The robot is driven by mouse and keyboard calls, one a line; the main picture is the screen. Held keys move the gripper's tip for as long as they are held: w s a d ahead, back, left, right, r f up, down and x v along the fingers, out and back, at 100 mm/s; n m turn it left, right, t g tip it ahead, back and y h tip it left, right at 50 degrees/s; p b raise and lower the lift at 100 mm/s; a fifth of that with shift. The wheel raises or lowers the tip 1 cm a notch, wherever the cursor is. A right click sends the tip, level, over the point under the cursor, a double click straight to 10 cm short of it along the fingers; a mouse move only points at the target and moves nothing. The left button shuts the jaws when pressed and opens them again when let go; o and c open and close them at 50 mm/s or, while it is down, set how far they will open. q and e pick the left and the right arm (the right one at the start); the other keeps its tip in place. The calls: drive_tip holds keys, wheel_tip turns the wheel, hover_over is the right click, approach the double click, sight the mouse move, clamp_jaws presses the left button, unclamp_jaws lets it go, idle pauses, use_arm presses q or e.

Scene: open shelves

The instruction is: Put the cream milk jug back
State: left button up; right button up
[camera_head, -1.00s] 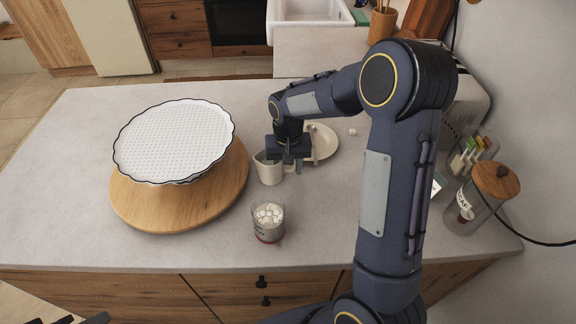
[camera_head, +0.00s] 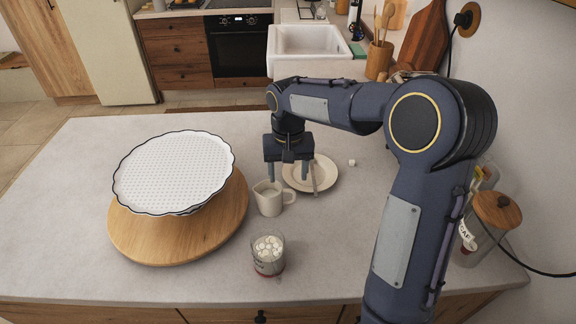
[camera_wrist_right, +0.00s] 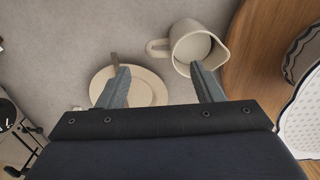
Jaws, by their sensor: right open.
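The cream milk jug (camera_head: 268,201) stands upright on the countertop, right of the wooden board, with its handle toward the plate. It also shows in the right wrist view (camera_wrist_right: 193,47), its open mouth toward the camera. My right gripper (camera_head: 288,179) is open and empty, above and behind the jug in the head view. In the wrist view its fingers (camera_wrist_right: 160,83) are spread, one tip overlapping the jug's lower edge and the other over the plate. Jug and fingers look apart. My left gripper is not in view.
A cream plate (camera_head: 328,178) with a utensil lies right of the jug. A glass of white pieces (camera_head: 268,256) stands in front. A round wooden board (camera_head: 135,238) carries a white wavy-edged tray (camera_head: 175,170). A lidded glass jar (camera_head: 487,232) stands far right. The front left counter is clear.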

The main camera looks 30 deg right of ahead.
wheel_tip(320, 180, up, 2)
drive_tip(key=shift+r, duration=0.1)
drive_tip(key=s+a+r+n+t+y, duration=0.1)
drive_tip(key=s+r+n+t+y, duration=0.2)
drive_tip(key=s, duration=1)
drive_tip(key=s+a+f+t, duration=0.2)
drive_tip(key=s+a, duration=0.3)
drive_tip(key=s, duration=0.6)
drive_tip(key=shift+f+t+y, duration=0.3)
drive_tip(key=shift+f+y, duration=0.1)
